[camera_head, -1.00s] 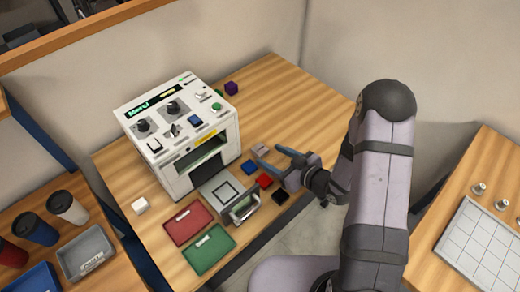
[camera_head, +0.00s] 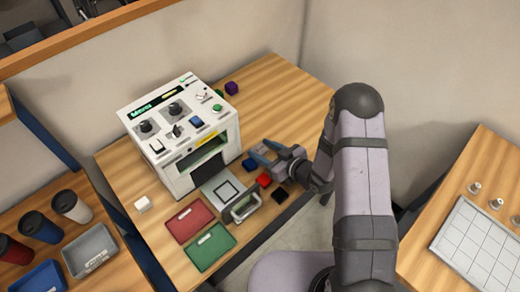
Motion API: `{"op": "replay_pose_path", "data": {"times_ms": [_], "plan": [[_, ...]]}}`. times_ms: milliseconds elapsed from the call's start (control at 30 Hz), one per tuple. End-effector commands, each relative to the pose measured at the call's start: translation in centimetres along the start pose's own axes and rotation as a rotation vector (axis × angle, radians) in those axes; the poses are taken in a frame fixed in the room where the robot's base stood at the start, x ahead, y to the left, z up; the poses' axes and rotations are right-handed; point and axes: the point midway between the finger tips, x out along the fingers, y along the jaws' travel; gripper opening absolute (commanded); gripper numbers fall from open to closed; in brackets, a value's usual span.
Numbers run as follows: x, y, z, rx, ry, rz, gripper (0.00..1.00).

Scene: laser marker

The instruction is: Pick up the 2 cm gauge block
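Several small blocks lie on the wooden bench in front of the white machine. They include a blue block (camera_head: 249,163), a red block (camera_head: 264,180) and a black block (camera_head: 280,195). None shows a readable size, so I cannot tell for sure which is the 2 cm gauge block. A small greyish-pink block seen earlier beyond the blue one is now mostly hidden by my gripper. My gripper (camera_head: 265,153) is low over that spot, fingers pointing left toward the machine. Its fingers look apart, and I cannot see anything held.
The white marking machine (camera_head: 178,132) stands just left of my gripper. A metal fixture with a handle (camera_head: 243,208), a red tray (camera_head: 189,221) and a green tray (camera_head: 210,247) are in front. A white cube (camera_head: 142,203) and purple cube (camera_head: 231,88) stand apart. The right back bench is clear.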

Motion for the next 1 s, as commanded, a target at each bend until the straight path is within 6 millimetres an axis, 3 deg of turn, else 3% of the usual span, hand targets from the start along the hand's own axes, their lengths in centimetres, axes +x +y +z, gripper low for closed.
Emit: {"op": "replay_pose_path", "data": {"times_ms": [33,133,633,1000], "plan": [[0.0,0.0,0.1,0.0,-0.003,0.001,0.32],[0.0,0.0,0.1,0.0,-0.003,0.001,0.1],[-0.2,0.1,-0.5,-0.001,-0.001,0.001,0.1],[-1.4,0.1,-3.6,-0.004,0.002,0.002,0.1]]}}
